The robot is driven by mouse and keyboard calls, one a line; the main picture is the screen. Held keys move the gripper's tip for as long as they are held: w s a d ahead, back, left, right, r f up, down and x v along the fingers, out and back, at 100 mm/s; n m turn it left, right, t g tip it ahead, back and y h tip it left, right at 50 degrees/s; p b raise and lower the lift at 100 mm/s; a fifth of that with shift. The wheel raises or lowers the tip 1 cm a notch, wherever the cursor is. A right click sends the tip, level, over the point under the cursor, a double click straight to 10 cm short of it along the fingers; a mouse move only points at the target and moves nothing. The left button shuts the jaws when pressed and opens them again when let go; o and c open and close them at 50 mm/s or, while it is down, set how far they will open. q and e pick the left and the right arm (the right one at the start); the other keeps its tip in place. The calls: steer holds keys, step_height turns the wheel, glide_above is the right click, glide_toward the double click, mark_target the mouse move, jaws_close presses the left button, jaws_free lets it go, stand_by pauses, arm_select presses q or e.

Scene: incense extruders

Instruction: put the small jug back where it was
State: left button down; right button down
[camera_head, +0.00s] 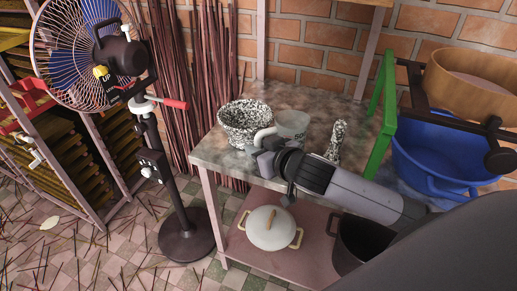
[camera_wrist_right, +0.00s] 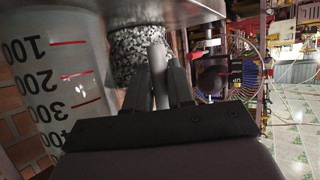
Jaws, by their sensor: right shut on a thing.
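The small jug (camera_head: 291,124) is pale and translucent. It is at the worktop beside the speckled bowl, partly hidden by my right arm. In the right wrist view, the jug (camera_wrist_right: 60,75) fills the left side, with red marks and dark numbers. My right gripper (camera_head: 262,150) is at the jug's left side. Its fingers, also in the right wrist view (camera_wrist_right: 160,85), are shut on the jug's grey handle (camera_head: 263,136). I cannot tell whether the jug's base touches the worktop. My left gripper is not in view.
The speckled bowl (camera_head: 240,128) stands close left of the jug on the worktop (camera_head: 215,155). A speckled upright object (camera_head: 337,140) stands to the right, before a green frame (camera_head: 380,115) and blue tub (camera_head: 435,150). A fan (camera_head: 80,45) stands left. A lidded pot (camera_head: 270,230) sits below.

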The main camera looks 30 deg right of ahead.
steer(key=c, duration=1)
jaws_free()
